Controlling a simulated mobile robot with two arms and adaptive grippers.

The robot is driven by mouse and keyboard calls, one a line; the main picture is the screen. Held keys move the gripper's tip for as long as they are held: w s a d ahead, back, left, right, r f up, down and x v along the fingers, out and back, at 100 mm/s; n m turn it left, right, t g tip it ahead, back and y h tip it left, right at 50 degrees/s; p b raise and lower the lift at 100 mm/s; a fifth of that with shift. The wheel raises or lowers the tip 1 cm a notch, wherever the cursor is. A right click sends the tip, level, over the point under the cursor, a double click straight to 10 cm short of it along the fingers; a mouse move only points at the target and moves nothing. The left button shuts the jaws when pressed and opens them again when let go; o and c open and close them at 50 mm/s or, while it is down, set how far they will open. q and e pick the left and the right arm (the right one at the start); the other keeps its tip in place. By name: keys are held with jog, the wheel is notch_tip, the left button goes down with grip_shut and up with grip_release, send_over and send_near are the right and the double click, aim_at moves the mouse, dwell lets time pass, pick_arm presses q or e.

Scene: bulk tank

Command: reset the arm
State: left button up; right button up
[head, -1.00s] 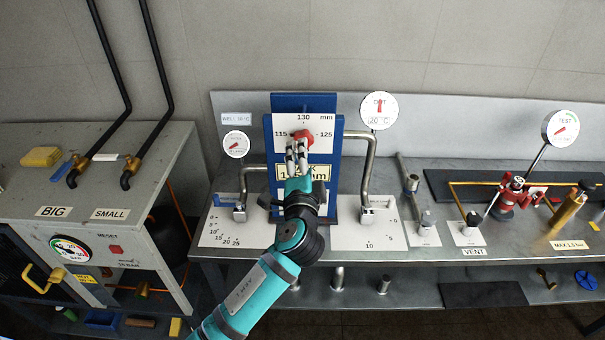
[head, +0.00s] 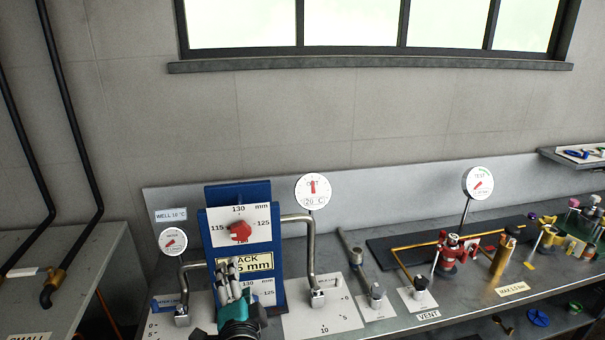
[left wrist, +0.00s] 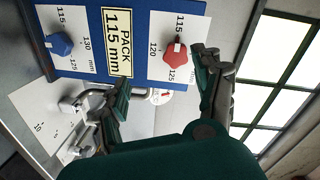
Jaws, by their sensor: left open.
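My left gripper (head: 229,266) is open and empty, in front of the blue stand (head: 240,193). In the head view it sits below the red knob (head: 240,231) and covers part of the yellow "PACK 115 mm" label (head: 259,262). The red knob sits on the upper white dial plate and also shows in the left wrist view (left wrist: 175,54), apart from the fingers. A blue knob (left wrist: 60,43) on the lower dial plate shows in the left wrist view; in the head view my gripper hides it. My right gripper is not in view.
Bent metal pipes flank the stand, with a round gauge (head: 313,190) at right and another (head: 173,241) at left. A red valve assembly (head: 452,249) and a brass cylinder (head: 503,254) stand farther right on the bench. A window (head: 350,25) is above.

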pick_arm(q)
jog(key=s+a+f+n+g+h, duration=0.1)
jog(key=s+a+f+n+g, duration=0.15)
jog(key=s+f, duration=0.3)
jog(key=s+a+f+n+g, duration=0.2)
jog(key=s+f+g, duration=0.25)
jog(key=f, duration=0.25)
jog(key=s+d+f+n+g+h, duration=0.1)
jog(key=s+f+n+g+h, duration=0.15)
jog(key=s, duration=0.65)
jog(key=s+f+n+g+h, duration=0.1)
jog(key=s+f+g+h, duration=0.2)
jog(key=s, duration=0.7)
notch_tip(320, 180, down, 31)
jog(key=s+g+y+b, duration=0.1)
jog(key=g+b, duration=0.1)
jog(key=b, duration=0.3)
jog(key=s+a+f+b, duration=0.2)
jog(key=s+f+b, duration=0.2)
jog(key=s+f, duration=1.3)
notch_tip(320, 180, down, 4)
jog(key=shift+a+f+g, duration=0.1)
jog(key=shift+a+g, duration=0.25)
